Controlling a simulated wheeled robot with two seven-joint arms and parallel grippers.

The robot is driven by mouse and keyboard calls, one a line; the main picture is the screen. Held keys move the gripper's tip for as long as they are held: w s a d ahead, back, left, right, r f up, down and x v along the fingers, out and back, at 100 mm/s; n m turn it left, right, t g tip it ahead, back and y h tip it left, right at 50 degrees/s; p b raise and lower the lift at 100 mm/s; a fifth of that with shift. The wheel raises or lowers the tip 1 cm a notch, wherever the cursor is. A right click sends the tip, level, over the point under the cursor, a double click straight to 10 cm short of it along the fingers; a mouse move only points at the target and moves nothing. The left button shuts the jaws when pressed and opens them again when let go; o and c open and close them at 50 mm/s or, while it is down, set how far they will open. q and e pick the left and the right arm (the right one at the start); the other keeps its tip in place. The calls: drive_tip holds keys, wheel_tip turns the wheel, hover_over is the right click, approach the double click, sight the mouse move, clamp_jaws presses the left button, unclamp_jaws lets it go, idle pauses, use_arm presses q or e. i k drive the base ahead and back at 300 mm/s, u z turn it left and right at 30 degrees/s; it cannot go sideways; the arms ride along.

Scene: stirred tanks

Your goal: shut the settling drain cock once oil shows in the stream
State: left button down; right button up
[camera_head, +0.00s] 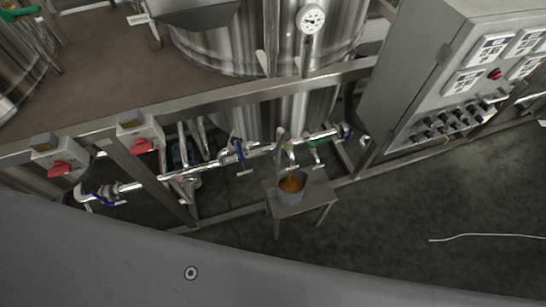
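A small drain cock (291,157) hangs from the pale horizontal pipe below the middle steel tank. It is too small to tell how its handle is turned. A grey bucket (290,197) stands upright right under it. Orange-brown liquid (291,183) shows inside the bucket. I cannot make out clearly a stream between cock and bucket, or its colour. Neither of my grippers is in view.
The bucket stands on a low metal stool (315,193). A green-handled valve (319,142) is just right of the cock, and a blue-handled valve (240,152) is to its left. A control cabinet (415,75) stands at right. A pale hose (485,236) lies on open floor.

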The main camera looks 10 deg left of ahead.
sight(278, 147)
drive_tip(key=u, duration=1.05)
drive_tip(key=k, duration=0.5)
drive_tip(key=z, duration=1.15)
